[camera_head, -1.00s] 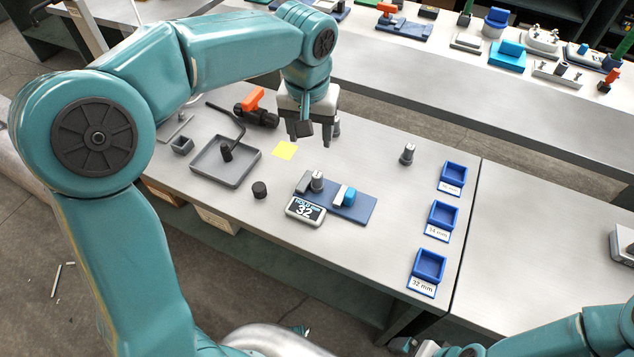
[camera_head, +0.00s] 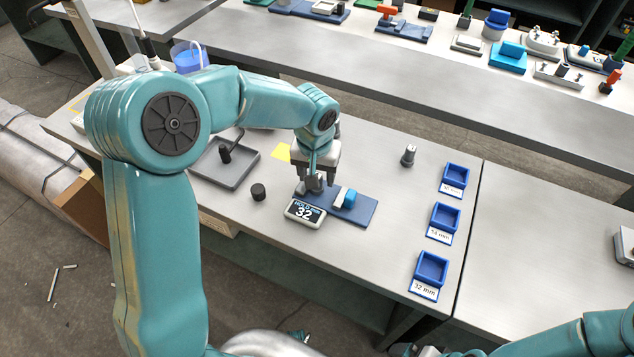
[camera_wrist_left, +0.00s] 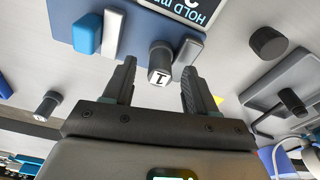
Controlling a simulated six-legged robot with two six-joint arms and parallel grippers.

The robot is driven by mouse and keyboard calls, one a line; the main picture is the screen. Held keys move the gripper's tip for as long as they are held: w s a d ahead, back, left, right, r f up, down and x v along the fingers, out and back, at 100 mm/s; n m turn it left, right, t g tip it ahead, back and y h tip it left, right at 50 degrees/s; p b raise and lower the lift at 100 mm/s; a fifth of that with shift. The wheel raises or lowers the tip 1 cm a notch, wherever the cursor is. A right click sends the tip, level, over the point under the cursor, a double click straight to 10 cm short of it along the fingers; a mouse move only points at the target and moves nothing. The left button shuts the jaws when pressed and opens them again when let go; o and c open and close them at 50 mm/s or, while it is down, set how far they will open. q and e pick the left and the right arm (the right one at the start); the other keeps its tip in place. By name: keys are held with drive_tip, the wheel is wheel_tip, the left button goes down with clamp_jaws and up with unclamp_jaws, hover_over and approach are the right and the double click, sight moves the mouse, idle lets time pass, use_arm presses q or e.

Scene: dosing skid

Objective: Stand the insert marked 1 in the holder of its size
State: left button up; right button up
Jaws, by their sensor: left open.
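The insert marked 1 (camera_wrist_left: 161,62) is a dark grey cylinder with a white end face. Three blue square holders stand in a column at right: a top one (camera_head: 456,176), a middle one (camera_head: 446,214) and a lower one (camera_head: 432,266) labelled 32 mm. My right gripper (camera_head: 418,350) barely shows at the bottom edge.
Another grey insert (camera_head: 408,156) stands left of the top holder. A black cylinder (camera_head: 258,191) and a grey tray (camera_head: 236,178) holding a dark upright piece are at left. A blue-white slider (camera_head: 345,198) sits on the board. The bench between board and holders is clear.

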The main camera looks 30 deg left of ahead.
use_arm(q)
drive_tip(key=shift+f, duration=0.55)
drive_tip(key=shift+c, duration=0.3)
clamp_jaws()
drive_tip(key=shift+r, duration=0.15)
